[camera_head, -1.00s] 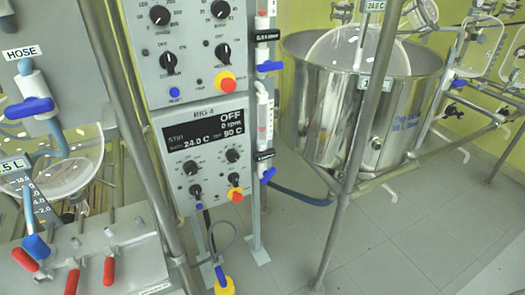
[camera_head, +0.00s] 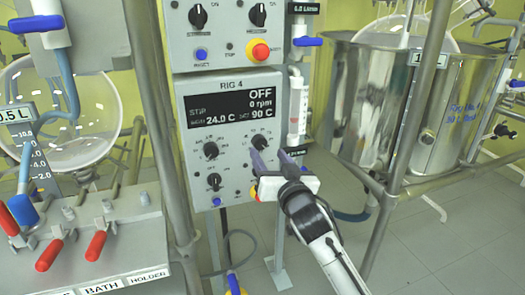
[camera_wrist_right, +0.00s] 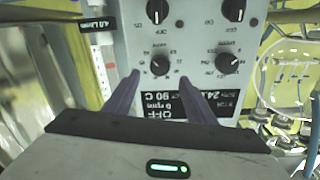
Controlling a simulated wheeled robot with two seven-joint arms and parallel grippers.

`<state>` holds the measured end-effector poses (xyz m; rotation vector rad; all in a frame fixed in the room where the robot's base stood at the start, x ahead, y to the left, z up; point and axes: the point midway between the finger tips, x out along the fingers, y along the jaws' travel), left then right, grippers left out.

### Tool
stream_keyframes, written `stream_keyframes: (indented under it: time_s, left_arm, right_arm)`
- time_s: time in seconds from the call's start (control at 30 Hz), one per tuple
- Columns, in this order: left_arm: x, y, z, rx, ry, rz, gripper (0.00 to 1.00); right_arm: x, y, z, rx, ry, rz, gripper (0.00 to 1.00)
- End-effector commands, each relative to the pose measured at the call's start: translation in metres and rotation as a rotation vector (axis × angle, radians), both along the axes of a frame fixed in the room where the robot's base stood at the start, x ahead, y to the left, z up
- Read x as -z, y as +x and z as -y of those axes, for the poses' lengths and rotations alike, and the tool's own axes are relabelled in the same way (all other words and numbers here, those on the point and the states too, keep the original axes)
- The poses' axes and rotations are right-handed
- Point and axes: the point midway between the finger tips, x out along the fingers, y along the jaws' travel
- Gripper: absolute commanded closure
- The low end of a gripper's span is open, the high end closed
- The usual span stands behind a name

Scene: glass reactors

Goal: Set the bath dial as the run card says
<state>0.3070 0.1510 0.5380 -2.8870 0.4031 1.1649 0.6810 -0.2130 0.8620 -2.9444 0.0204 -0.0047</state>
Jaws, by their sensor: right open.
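The RIG 4 control panel (camera_head: 232,128) carries a dark display (camera_head: 230,108) reading OFF, 0 rpm, 24.0 C and 90 C. Below it are an upper left dial (camera_head: 211,150), an upper right dial (camera_head: 262,143) and a lower left dial (camera_head: 214,181). The small dial labels are too blurred to tell which is the bath dial. My right gripper (camera_head: 270,157) is open before the panel's right side. In the right wrist view the panel is upside down, and the upper right dial (camera_wrist_right: 160,65) shows between the apart fingertips (camera_wrist_right: 159,78). I see no readable run card.
A red button (camera_head: 255,191) sits low on the panel, close to my gripper. Blue-handled valves (camera_head: 307,41) run along the panel's right edge. A steel vessel (camera_head: 370,100) stands at right behind a metal post. A rack with red handles (camera_head: 97,245) is at lower left.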

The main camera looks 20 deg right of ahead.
Motion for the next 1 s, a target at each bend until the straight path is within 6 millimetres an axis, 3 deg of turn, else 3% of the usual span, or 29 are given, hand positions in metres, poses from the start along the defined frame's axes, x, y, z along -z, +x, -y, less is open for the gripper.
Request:
stream_keyframes:
  time_s: [0.1,0.3,0.5,0.77,1.0]
  left_arm:
    - [0.004,0.0,0.0,-0.003,-0.003,0.002,0.69]
    - [0.007,0.0,0.0,-0.005,-0.009,0.004,0.69]
    - [0.006,-0.001,0.001,-0.008,-0.013,0.005,0.69]
    - [0.004,-0.001,0.001,-0.009,-0.015,0.009,0.69]
    - [0.004,-0.001,0.001,-0.009,-0.015,0.008,0.69]
  right_arm:
    - [0.001,0.024,0.0,0.0,-0.002,0.0,0.5]
    - [0.001,0.052,0.001,0.0,-0.002,0.0,0.5]
    - [0.001,0.063,0.001,0.0,-0.001,-0.002,0.5]
    - [0.001,0.064,0.001,-0.001,-0.001,-0.002,0.5]
    - [0.001,0.064,0.001,-0.001,-0.001,-0.002,0.87]
